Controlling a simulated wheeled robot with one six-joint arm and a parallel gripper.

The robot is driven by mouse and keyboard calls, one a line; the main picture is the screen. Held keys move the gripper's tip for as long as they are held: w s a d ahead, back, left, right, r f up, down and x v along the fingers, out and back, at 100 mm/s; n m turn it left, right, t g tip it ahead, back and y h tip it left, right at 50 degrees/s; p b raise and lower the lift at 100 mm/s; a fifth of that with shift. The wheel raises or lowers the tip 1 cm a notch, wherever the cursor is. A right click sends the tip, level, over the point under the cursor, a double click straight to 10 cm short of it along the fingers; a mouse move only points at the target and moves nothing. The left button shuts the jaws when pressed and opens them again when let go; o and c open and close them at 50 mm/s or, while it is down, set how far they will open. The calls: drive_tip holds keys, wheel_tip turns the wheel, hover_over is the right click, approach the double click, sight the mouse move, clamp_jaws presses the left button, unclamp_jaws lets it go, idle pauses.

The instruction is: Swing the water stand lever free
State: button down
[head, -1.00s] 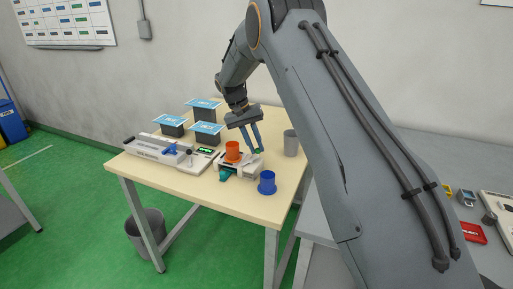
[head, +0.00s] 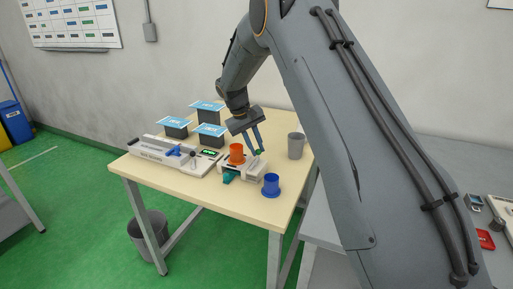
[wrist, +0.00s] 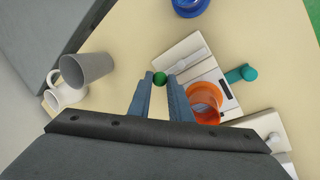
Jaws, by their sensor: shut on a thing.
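The water stand is a low white unit (head: 250,172) on the table, with a pale plate (wrist: 180,50) in the wrist view. An orange cup (head: 237,152) stands on it and also shows in the wrist view (wrist: 205,103). A teal part (wrist: 240,74) sticks out from its side. A green ball knob (wrist: 159,78) sits between my fingertips at the plate's edge; I take it for the lever's end. My gripper (wrist: 159,86) is shut on this knob, and in the head view my gripper (head: 259,151) reaches down beside the orange cup. The lever's shaft is hidden.
A blue cup (head: 271,185) stands at the table's front edge, close to the stand. A grey cup (head: 296,146) and a white mug (wrist: 65,96) stand on the other side. A white machine (head: 165,153) and several dark boxes with blue tops (head: 209,129) fill the left.

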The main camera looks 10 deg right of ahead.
drive_tip(key=shift+r, duration=0.1)
drive_tip(key=c, duration=1.6)
unclamp_jaws()
drive_tip(key=shift+c, duration=0.2)
drive_tip(key=b+v, duration=0.2)
drive_tip(key=v, duration=0.5)
drive_tip(key=shift+a+r, duration=0.15)
drive_tip(key=shift+r, duration=0.15)
drive_tip(key=s+d+f+y, duration=0.1)
drive_tip(key=s+f, duration=0.1)
drive_tip(key=s, duration=1)
drive_tip(key=s+d+f+m+y, duration=0.1)
drive_tip(key=s+d+f, duration=0.1)
drive_tip(key=s, duration=1.1)
drive_tip(key=s+d+f+m+y, duration=0.1)
drive_tip(key=s+f, duration=0.3)
drive_tip(key=s, duration=0.8)
drive_tip(key=shift+s+f+y, duration=0.15)
drive_tip(key=shift+y, duration=0.25)
